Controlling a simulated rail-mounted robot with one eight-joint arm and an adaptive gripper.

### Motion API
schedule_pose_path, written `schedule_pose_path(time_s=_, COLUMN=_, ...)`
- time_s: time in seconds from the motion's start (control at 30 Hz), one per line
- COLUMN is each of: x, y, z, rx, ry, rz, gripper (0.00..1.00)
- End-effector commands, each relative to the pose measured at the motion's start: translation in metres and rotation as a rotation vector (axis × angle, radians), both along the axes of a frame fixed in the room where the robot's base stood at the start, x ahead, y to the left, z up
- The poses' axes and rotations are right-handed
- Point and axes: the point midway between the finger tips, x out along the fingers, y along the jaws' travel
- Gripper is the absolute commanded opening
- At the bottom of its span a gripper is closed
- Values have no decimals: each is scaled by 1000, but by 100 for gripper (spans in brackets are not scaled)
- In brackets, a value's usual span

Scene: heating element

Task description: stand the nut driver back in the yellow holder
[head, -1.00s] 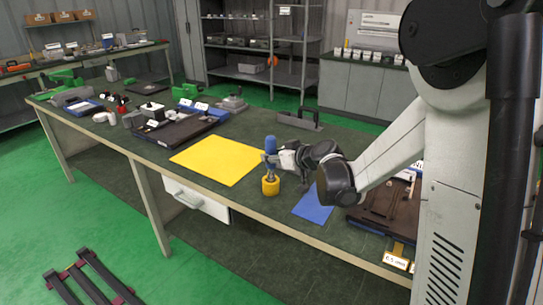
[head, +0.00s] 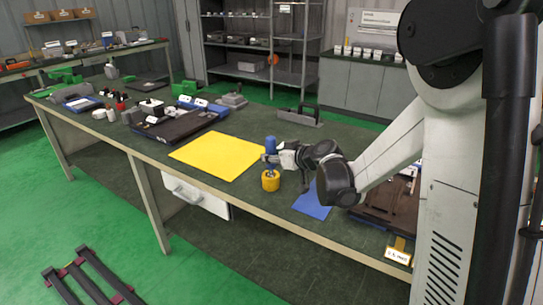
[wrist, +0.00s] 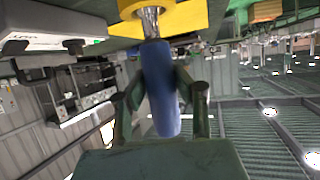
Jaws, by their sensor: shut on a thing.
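The nut driver (head: 270,146) has a blue handle and a metal shaft. It is upright over the yellow holder (head: 270,182), a small round cup on the green bench top. My gripper (head: 272,158) is shut on the blue handle from the right side. In the wrist view the blue handle (wrist: 160,88) lies between the two fingers, and its shaft (wrist: 151,20) runs into the yellow holder (wrist: 180,17). How deep the shaft's tip sits is hidden by the holder.
A yellow mat (head: 218,156) lies behind and left of the holder. A blue mat (head: 313,202) lies to its right, under my arm. A dark tray (head: 385,210) is at the right, and the bench's front edge is close to the holder.

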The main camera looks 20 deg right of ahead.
Motion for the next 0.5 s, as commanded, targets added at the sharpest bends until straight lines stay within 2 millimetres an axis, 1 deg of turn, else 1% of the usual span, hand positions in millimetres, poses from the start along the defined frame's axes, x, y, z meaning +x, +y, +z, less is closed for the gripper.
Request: schedule_pose_path(time_s=0.5, x=0, y=0, z=-11, rx=0, ry=0, rz=0, gripper=0)
